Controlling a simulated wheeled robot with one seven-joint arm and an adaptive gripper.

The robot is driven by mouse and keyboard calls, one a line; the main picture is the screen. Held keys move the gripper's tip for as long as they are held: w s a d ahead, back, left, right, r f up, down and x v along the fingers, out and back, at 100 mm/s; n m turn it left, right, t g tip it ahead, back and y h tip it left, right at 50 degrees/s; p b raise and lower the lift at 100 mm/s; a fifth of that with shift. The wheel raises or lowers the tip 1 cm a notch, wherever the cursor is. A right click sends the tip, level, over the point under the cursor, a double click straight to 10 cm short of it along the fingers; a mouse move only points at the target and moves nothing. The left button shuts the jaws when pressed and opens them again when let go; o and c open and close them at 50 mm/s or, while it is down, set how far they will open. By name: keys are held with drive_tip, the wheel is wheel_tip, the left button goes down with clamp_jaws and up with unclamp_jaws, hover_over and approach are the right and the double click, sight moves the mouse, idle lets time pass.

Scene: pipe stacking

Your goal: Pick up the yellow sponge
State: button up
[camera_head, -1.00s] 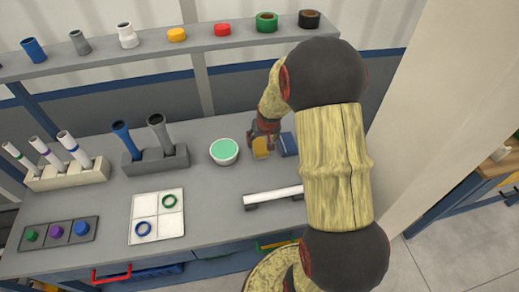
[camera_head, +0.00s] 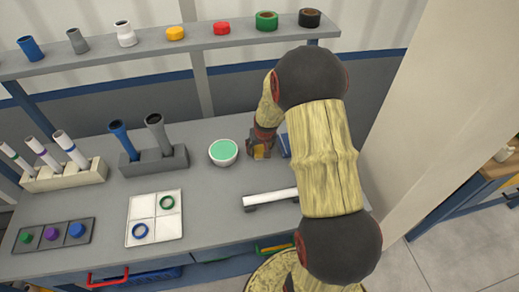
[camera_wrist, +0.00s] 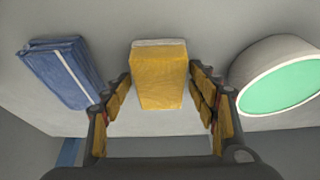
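The yellow sponge (camera_wrist: 160,78) is a small upright block with a pale edge, standing on the grey table. In the wrist view it lies between the two fingers of my gripper (camera_wrist: 162,100), with a gap on each side. My gripper is open around it, and no finger visibly touches it. In the head view my gripper (camera_head: 259,150) is low over the table, and the sponge (camera_head: 260,153) is mostly hidden by it.
A blue folded cloth or block (camera_wrist: 62,72) stands left of the sponge in the wrist view. A white bowl with a green inside (camera_wrist: 278,77) stands close on the right. In the head view a white bar (camera_head: 270,197) lies nearer the table's front.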

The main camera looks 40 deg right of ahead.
sight(260, 147)
drive_tip(key=c, duration=0.9)
drive_tip(key=shift+r, duration=0.5)
wheel_tip(260, 147, up, 2)
drive_tip(key=shift+r+p, duration=0.15)
drive_tip(key=shift+p, duration=0.3)
drive_tip(key=a+r, duration=0.1)
drive_tip(key=s+a+r+p, duration=0.1)
drive_tip(key=r, duration=0.1)
drive_tip(key=s+a+r, duration=0.1)
drive_tip(key=r, duration=0.1)
drive_tip(key=shift+s+a+r+p, duration=0.1)
drive_tip(key=shift+a+p, duration=0.25)
drive_tip(key=shift+p, duration=0.05)
drive_tip(key=s+a+r, duration=0.1)
drive_tip(key=a, duration=0.1)
drive_tip(key=s+a+r+p, duration=0.1)
drive_tip(key=s+a+r, duration=0.1)
drive_tip(key=a, duration=0.1)
drive_tip(key=s+a+r, duration=0.1)
drive_tip(key=s+a, duration=0.1)
drive_tip(key=a, duration=0.1)
drive_tip(key=shift+s+r, duration=0.25)
